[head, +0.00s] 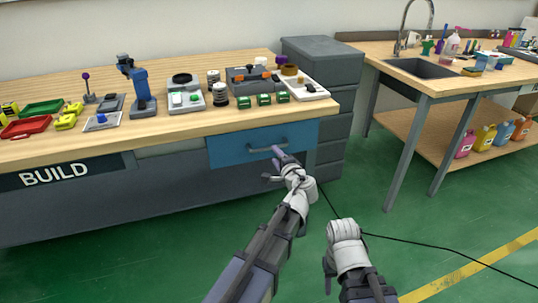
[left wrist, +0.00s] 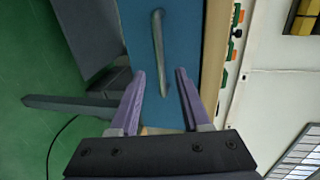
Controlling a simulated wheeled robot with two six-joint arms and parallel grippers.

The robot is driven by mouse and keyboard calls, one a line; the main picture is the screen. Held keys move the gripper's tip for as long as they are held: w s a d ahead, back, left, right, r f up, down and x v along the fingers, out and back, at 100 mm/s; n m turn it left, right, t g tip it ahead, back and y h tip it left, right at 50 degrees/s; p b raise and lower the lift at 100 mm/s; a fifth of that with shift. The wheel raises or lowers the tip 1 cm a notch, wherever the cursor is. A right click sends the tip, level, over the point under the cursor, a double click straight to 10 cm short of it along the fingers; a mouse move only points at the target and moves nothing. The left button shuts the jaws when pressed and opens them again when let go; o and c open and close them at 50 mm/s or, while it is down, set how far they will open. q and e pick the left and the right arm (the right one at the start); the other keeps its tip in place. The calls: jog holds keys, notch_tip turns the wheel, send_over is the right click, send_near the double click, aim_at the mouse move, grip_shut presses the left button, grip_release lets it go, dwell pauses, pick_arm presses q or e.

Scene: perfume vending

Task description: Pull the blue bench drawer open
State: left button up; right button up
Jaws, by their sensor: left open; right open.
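The blue drawer (head: 228,146) is set under the right end of the wooden workbench and looks closed. Its grey bar handle (head: 262,147) runs across its front. My left gripper (head: 273,163) is at the handle's right part, partly covering it. In the left wrist view the drawer front (left wrist: 183,25) fills the middle, and the handle (left wrist: 159,50) lies ahead, in line with the gap between the two open purple fingers (left wrist: 159,85). Contact cannot be told. My right gripper (head: 328,272) is low at the right, away from the drawer, its fingers mostly hidden.
The workbench (head: 150,132) carries tools, trays and several small devices. A grey cabinet (head: 325,62) stands at its right end. A sink table (head: 400,82) with bottles on its lower shelf is further right. The green floor (head: 440,225) in front is open, with a black cable.

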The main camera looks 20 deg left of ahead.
aim_at(269, 148)
pick_arm(q)
jog(key=b+x, duration=0.1)
jog(key=x, duration=0.7)
jog(key=shift+b, duration=0.3)
jog(key=shift+s, duration=0.1)
grip_shut()
dwell(1.1)
